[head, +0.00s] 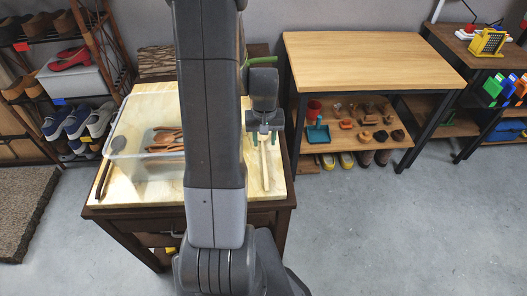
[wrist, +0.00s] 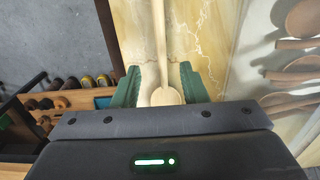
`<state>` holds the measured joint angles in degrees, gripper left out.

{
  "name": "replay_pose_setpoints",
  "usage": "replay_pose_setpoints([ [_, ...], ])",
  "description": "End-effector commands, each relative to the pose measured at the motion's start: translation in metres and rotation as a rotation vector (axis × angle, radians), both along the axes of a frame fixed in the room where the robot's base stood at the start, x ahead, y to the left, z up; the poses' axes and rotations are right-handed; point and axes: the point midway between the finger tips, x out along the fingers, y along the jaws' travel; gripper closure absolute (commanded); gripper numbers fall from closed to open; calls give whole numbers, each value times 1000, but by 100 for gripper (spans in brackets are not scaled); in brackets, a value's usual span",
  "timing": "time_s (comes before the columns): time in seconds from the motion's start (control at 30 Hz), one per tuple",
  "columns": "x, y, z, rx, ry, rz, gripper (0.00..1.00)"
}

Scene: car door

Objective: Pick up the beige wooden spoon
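The beige wooden spoon (head: 265,168) lies on the marble-patterned table top (head: 140,192), its handle pointing toward the near edge in the head view. In the wrist view, the spoon (wrist: 160,45) runs down from the top edge, with its rounded end low between the fingers. My gripper (head: 264,138) is over the spoon's far end with its green fingers apart. In the wrist view, the fingers of my gripper (wrist: 160,88) stand on either side of the spoon, with gaps visible. Whether the fingertips touch the table cannot be told.
A clear container (head: 150,102) holds several brown wooden utensils (head: 165,140) left of my arm. A dark spoon (head: 104,178) lies at the table's left. A wooden workbench (head: 370,62) stands to the right, with small items and shoes below. My arm hides the table's middle.

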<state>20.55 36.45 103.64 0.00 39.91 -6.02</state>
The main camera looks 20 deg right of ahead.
Motion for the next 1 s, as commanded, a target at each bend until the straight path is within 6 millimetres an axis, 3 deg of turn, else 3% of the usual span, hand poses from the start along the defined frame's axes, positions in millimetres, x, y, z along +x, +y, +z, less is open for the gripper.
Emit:
replay_pose_setpoints([
  [0.27, 2, 2, -35, 1, 3, 0, 61],
  [0.57, 3, 2, -40, 0, -1, 0, 61],
  [0.8, 3, 2, -40, 0, 0, 0, 100],
  [1.0, 3, 2, -39, 0, 0, 0, 100],
])
